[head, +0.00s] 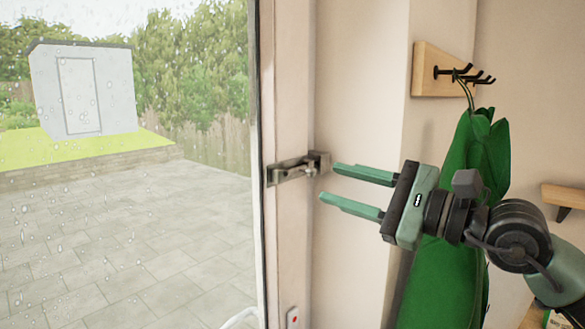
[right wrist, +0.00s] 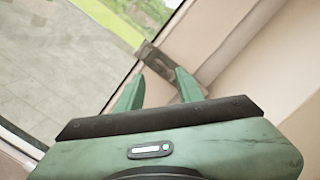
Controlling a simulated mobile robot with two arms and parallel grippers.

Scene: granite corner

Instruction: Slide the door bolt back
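The door bolt (head: 298,168) is a small grey metal fitting that spans the glass door's edge and the pale frame. In the right wrist view the bolt (right wrist: 151,56) shows just beyond the fingertips. My right gripper (head: 328,183) comes in from the right with its two green fingers apart and nothing between them. Its upper fingertip is close to the bolt's right end, and its lower fingertip is below that end. Whether either finger touches the bolt cannot be told. My left gripper is not in view.
A green coat (head: 455,220) hangs from a wooden hook rack (head: 428,70) behind my right arm. A wooden shelf (head: 565,196) is at the far right. A small switch with a red mark (head: 293,318) is low on the frame. The wet door glass (head: 120,220) fills the left.

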